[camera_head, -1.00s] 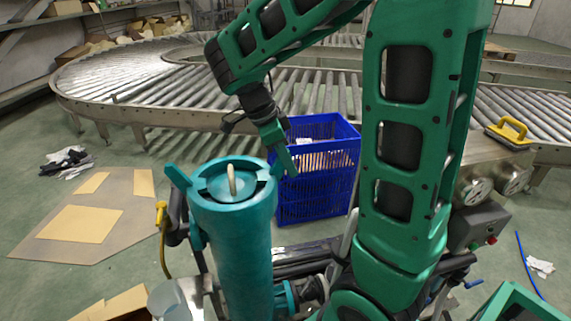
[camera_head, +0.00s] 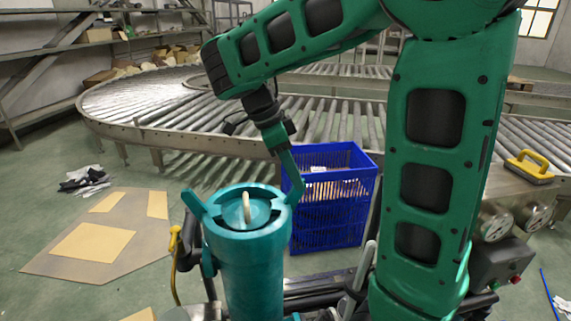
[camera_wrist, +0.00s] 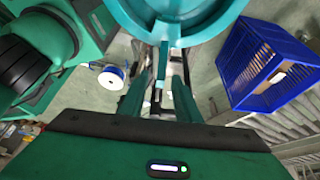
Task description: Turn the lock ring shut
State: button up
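The teal lock ring (camera_head: 213,222) sits on top of an upright teal cylinder (camera_head: 250,275) in the head view. One lug sticks out at its left (camera_head: 194,205) and another at its right (camera_head: 297,191). A pale upright handle (camera_head: 246,208) stands at the centre. My gripper (camera_head: 293,172) points down at the right lug. In the wrist view the ring (camera_wrist: 187,38) is at the top, and a narrow lug (camera_wrist: 163,62) reaches towards the gap between my gripper's fingers (camera_wrist: 159,88). The fingers look apart; I cannot tell whether either touches the lug.
A blue crate (camera_head: 335,225) stands on the floor close behind and right of the cylinder. A roller conveyor (camera_head: 190,108) curves across the back. A yellow-handled hose (camera_head: 175,245) hangs left of the cylinder. Flat cardboard (camera_head: 50,268) lies on the floor at left.

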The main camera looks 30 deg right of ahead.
jog(key=shift+v, duration=1.85)
jog(key=s+d+f+n+y, duration=0.1)
jog(key=s+d+f+n, duration=0.2)
jog(key=s+d+n, duration=0.3)
jog(key=s+d+f+n+y, duration=0.1)
jog(key=s+d+f+n, duration=0.25)
jog(key=s, duration=0.45)
jog(key=s+a+f+n+t+y, duration=0.1)
jog(key=s+a+f+n+y, duration=0.1)
jog(key=s+f+n, duration=0.2)
jog(key=s+n, duration=0.2)
jog(key=shift+s+a+n+t, duration=0.35)
jog(key=shift+a+t, duration=0.05)
jog(key=shift+f, duration=0.1)
jog(key=shift+w+f, duration=0.25)
jog(key=shift+w, duration=0.35)
